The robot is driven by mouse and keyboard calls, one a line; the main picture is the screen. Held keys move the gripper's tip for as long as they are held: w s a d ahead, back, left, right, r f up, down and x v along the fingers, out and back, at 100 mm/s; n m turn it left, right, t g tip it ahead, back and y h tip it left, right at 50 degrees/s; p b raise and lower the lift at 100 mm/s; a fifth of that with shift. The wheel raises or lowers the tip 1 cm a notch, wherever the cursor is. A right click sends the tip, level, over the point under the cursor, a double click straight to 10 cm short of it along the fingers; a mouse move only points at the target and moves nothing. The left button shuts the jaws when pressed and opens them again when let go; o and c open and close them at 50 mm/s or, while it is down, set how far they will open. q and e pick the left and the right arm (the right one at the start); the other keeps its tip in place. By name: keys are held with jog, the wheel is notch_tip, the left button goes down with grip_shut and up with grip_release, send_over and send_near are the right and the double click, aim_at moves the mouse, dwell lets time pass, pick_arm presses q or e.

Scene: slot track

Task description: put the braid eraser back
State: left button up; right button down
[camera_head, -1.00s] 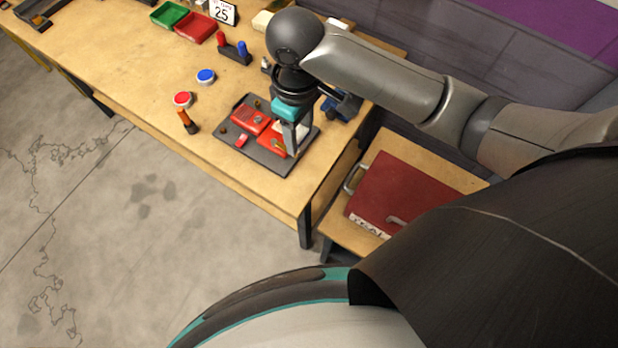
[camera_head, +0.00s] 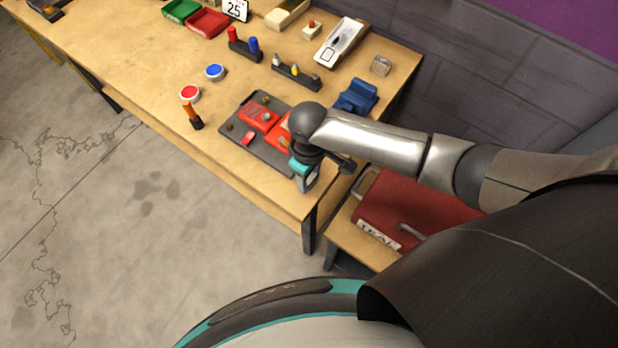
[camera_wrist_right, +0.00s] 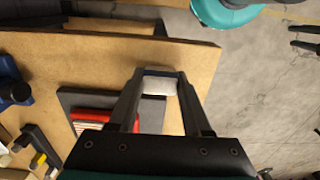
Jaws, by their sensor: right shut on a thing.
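My right gripper (camera_head: 306,184) is low over the near right corner of the workbench (camera_head: 330,190), beside the dark grey tray (camera_head: 262,154). In the right wrist view, my right gripper (camera_wrist_right: 158,82) is shut on a small pale block (camera_wrist_right: 158,86), which looks like the eraser. The block is hard to make out in the head view. The tray holds a red box (camera_head: 257,117), a second red part (camera_head: 279,136) partly behind my wrist, and a small red piece (camera_head: 248,138). My left gripper is not in view.
A blue holder (camera_head: 356,97), a rack (camera_head: 297,76) and a white tray (camera_head: 341,42) stand behind my right arm. A red case (camera_head: 400,205) lies to the right below the bench. A screwdriver (camera_head: 192,116) and two round lids lie left of the tray.

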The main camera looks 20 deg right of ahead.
jog(key=shift+f, duration=0.45)
jog(key=shift+c, duration=1.7)
grip_release()
jog(key=shift+f, duration=0.15)
notch_tip(320, 180, up, 12)
jog(key=p, duration=0.2)
jog(key=shift+r+p, duration=0.2)
jog(key=shift+p, duration=0.15)
